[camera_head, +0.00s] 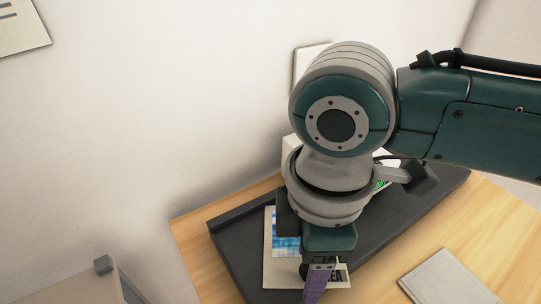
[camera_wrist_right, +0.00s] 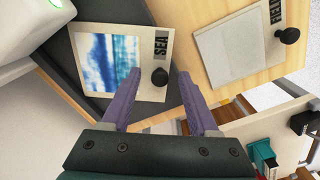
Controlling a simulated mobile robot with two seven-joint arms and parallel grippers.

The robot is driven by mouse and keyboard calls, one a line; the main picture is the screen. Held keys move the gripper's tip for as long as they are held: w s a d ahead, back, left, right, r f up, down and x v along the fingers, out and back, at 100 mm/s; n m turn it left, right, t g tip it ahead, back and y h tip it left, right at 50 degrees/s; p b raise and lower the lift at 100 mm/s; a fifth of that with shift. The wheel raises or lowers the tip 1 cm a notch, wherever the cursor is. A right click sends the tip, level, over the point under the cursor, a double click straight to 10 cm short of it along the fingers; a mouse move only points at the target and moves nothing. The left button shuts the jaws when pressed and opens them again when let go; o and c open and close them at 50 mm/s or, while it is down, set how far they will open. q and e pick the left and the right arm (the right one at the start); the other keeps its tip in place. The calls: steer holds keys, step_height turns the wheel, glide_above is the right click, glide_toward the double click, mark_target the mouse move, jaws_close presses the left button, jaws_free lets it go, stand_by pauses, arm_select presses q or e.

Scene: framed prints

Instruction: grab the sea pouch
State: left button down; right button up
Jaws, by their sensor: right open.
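The sea pouch is a flat cream piece with a blue-and-white picture, a "SEA" label and a black knob (camera_wrist_right: 159,77). It lies on the dark tray, and its cream face (camera_head: 270,268) is partly hidden by my right arm in the head view. The pouch's picture shows in the wrist view (camera_wrist_right: 112,60). My right gripper (camera_head: 318,286) points down over the label end. In the wrist view its two purple fingers (camera_wrist_right: 159,74) are spread, with the knob between them in the picture. Contact with the knob cannot be told. My left gripper is not in view.
The dark tray (camera_head: 235,243) lies on a wooden table (camera_head: 450,225). A pale "FIELD" pouch (camera_wrist_right: 228,48) with a black knob lies beside it on the wood. A white device with a green light (camera_wrist_right: 25,35) stands on the tray by the wall.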

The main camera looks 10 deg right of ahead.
jaws_close()
stand_by(0.3)
stand_by(0.4)
